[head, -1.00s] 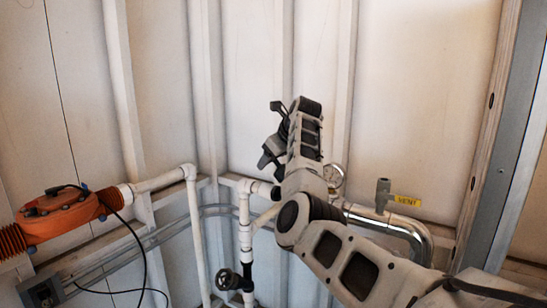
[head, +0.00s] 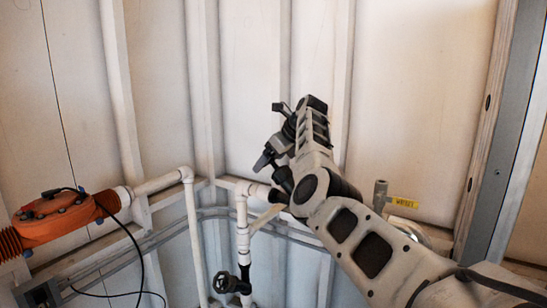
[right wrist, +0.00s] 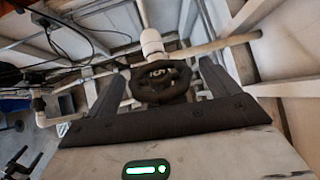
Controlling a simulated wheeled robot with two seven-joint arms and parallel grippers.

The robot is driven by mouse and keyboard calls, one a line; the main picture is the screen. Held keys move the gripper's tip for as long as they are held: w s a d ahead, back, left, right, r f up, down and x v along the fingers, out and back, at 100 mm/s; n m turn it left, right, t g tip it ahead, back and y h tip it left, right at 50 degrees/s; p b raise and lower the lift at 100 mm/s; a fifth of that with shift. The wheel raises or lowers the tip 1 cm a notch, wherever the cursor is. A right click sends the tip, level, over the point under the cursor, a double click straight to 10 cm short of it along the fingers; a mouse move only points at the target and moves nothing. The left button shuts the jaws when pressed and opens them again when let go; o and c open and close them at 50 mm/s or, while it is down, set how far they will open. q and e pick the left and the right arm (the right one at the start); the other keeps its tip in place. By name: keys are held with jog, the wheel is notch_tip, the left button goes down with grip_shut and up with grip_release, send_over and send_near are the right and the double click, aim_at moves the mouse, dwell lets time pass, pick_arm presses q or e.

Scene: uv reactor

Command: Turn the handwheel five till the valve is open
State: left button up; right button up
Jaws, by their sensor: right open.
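In the right wrist view a black round handwheel with a pale mark that looks like a 5 (right wrist: 158,82) sits ahead, between the two fingers in the picture. It is below a white pipe fitting. Whether the fingers reach around its rim or stop short of it I cannot tell. My right gripper (head: 271,134) is open in the head view, its fingers pointing left in front of the wall. The handwheel marked 5 is not clearly visible in the head view. My left gripper is not in view.
Another black handwheel (head: 228,282) is on a vertical pipe at lower centre. An orange housing (head: 58,216) with cables stands at left. A small valve fitting (head: 380,194) with a yellow label (head: 404,202) is right of my arm. The upper wall is bare.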

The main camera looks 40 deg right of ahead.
jog(key=shift+s+d+r, duration=0.1)
jog(key=shift+s+r, duration=0.25)
pick_arm(q)
jog(key=b, duration=0.1)
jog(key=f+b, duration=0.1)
jog(key=b, duration=0.1)
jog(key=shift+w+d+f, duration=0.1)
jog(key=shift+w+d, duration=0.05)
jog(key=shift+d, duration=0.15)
pick_arm(e)
jog(key=a+v, duration=0.1)
jog(key=v, duration=1.4)
jog(key=shift+d, duration=0.4)
